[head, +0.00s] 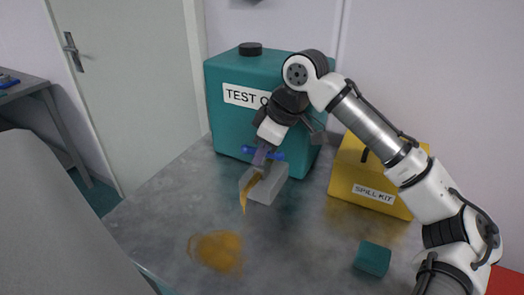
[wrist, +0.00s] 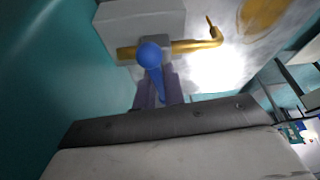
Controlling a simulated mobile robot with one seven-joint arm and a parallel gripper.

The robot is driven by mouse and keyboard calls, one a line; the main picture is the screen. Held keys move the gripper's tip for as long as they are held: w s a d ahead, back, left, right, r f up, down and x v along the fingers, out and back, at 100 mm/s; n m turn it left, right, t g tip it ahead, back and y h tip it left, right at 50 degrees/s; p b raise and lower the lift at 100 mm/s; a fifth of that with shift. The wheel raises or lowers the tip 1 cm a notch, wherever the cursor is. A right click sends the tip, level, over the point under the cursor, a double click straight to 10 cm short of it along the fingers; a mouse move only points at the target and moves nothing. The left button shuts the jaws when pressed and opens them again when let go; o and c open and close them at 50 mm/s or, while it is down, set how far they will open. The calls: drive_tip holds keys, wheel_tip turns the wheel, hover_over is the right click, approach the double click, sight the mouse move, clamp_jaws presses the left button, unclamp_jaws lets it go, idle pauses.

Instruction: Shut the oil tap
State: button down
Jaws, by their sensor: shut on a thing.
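A teal oil tank (head: 228,122) labelled "TEST O…" stands on the grey bench, the rest of its label hidden by my arm. Its brass tap (wrist: 196,45) has a blue lever (wrist: 149,54), which also shows in the head view (head: 277,155). In the wrist view the lever lies across the brass pipe. My gripper (head: 262,156) is shut on the lever, its grey fingers (wrist: 157,94) on either side of it. An amber stream (head: 245,194) hangs below the spout. An amber puddle (head: 217,251) lies on the bench.
A pale grey block (head: 267,187) sits by the tap, in front of the tank. A yellow spill kit box (head: 375,180) stands right of the tank. A small teal block (head: 373,258) lies at the front right. The bench's left side is clear.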

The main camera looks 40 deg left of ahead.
drive_tip(key=shift+r+p, duration=0.1)
drive_tip(key=shift+p, duration=0.25)
drive_tip(key=shift+m+p, duration=0.3)
drive_tip(key=shift+m, duration=0.1)
drive_tip(key=shift+m+t, duration=0.3)
drive_tip(key=shift+m, duration=0.1)
drive_tip(key=c, duration=1.5)
unclamp_jaws()
drive_tip(key=v, duration=1.3)
drive_tip(key=shift+d+r, duration=0.25)
